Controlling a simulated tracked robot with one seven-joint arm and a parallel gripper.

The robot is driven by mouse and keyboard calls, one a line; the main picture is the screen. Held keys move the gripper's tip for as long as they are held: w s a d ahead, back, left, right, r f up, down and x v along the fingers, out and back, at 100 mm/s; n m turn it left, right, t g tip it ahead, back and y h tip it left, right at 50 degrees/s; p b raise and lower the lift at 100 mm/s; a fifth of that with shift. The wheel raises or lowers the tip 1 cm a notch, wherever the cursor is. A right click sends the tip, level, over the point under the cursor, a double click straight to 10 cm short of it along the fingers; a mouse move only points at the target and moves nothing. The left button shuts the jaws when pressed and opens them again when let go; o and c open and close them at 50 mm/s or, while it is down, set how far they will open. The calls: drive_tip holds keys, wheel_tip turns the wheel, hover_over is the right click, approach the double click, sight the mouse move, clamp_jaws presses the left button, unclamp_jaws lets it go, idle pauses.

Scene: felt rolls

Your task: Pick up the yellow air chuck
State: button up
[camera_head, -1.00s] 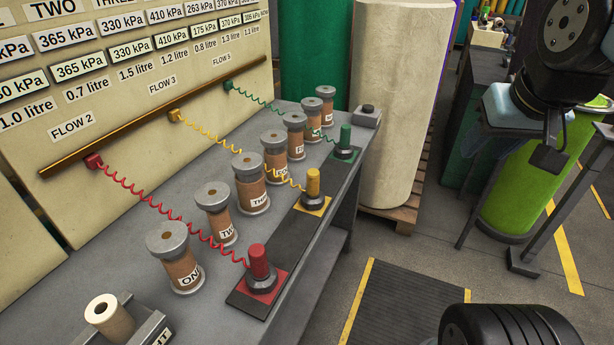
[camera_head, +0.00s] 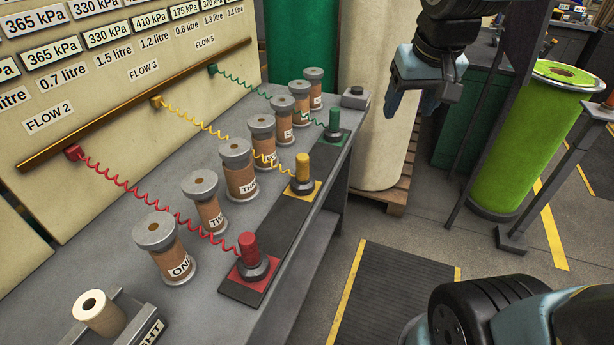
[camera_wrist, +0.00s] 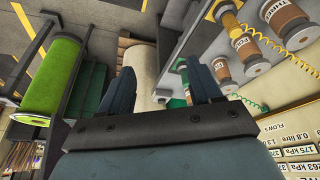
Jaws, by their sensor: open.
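The yellow air chuck (camera_head: 303,173) stands upright on a yellow pad on the dark strip along the bench's front edge. A yellow coiled hose (camera_head: 222,132) runs from it to the rail on the panel. The red chuck (camera_head: 248,249) stands nearer and the green chuck (camera_head: 334,122) farther along the same strip. My gripper (camera_head: 410,108) is open and empty, up and to the right of the yellow chuck, beyond the bench edge. In the wrist view my gripper's fingers (camera_wrist: 164,88) are apart, with the cream roll behind them.
The panel (camera_head: 100,120) rises at the back. A cream roll (camera_head: 378,120) stands past the bench's far end.

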drive_tip(key=w+a+f+n+g, duration=0.15)
drive_tip(key=w+a+f, duration=0.3)
drive_tip(key=a, duration=0.55)
drive_tip(key=n+g, duration=0.1)
drive_tip(key=n, duration=0.1)
hover_over(302, 166)
wheel_tip(302, 166, down, 5)
drive_tip(key=f, duration=0.8)
drive_tip(key=shift+w+d, duration=0.15)
drive_tip(key=shift+w, duration=0.1)
drive_tip(key=shift+w+a+f, duration=0.1)
drive_tip(key=shift+w+f, duration=0.1)
drive_tip(key=shift+f, duration=0.65)
drive_tip(key=shift+w+a+f, duration=0.1)
drive_tip(key=shift+w+f, duration=0.1)
drive_tip(key=shift+f, duration=0.6)
drive_tip(key=shift+w+f, duration=0.2)
drive_tip(key=shift+f, duration=0.65)
drive_tip(key=shift+c, duration=0.4)
clamp_jaws()
